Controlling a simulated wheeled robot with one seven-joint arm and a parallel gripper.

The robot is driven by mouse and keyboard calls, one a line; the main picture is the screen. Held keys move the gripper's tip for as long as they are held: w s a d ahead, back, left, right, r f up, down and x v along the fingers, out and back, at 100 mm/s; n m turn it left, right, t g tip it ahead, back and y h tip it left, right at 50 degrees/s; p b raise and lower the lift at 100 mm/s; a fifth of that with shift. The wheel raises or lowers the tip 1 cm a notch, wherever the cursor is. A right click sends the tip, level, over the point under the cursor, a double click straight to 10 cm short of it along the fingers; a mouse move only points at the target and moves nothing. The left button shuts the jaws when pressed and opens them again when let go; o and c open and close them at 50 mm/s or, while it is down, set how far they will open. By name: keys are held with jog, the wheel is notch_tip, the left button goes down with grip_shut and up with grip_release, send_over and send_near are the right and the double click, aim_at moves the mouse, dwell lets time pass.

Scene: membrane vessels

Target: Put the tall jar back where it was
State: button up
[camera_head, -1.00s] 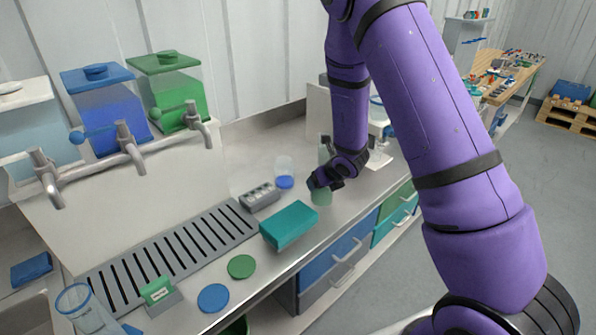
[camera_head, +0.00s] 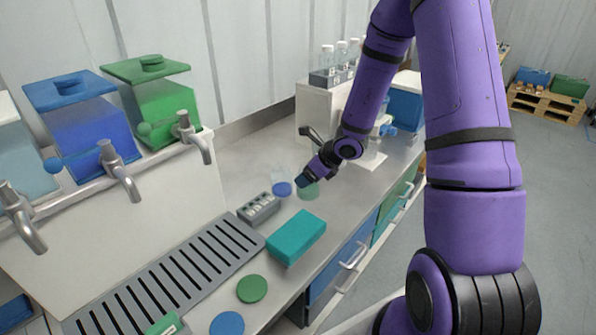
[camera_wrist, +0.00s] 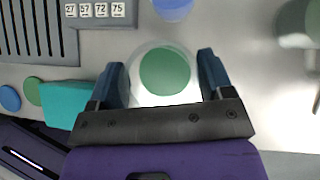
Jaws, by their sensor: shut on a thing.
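A clear jar with green in it (camera_head: 308,191) is between the fingers of my gripper (camera_head: 312,178), on or just above the steel counter. In the wrist view the jar (camera_wrist: 165,72) is seen from above, with a finger on each side and a green disc inside its clear rim. My gripper (camera_wrist: 162,82) is shut on it. I cannot tell its height, or whether its base touches the counter. A similar clear jar with blue in it (camera_head: 282,188) stands close to its left, and its blue (camera_wrist: 173,8) shows at the top of the wrist view.
A grey block with number tiles (camera_head: 259,208), a teal box (camera_head: 296,238), and green (camera_head: 252,289) and blue (camera_head: 227,324) discs lie nearer. A slotted drain grille (camera_head: 170,275) runs along the counter. A white unit with bottles (camera_head: 318,108) stands behind the arm. A blurred greenish thing (camera_wrist: 294,25) is to the right.

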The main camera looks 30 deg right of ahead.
jog(key=shift+w+d+f, duration=0.8)
jog(key=shift+w+d, duration=0.05)
jog(key=shift+w, duration=1.5)
jog(key=shift+w+d+f, duration=0.8)
jog(key=shift+w+f, duration=0.05)
jog(key=shift+w, duration=1.5)
jog(key=shift+w+d+f, duration=0.8)
jog(key=shift+w+d, duration=0.05)
jog(key=shift+w, duration=1.5)
jog(key=shift+f, duration=0.15)
jog(key=o, duration=0.8)
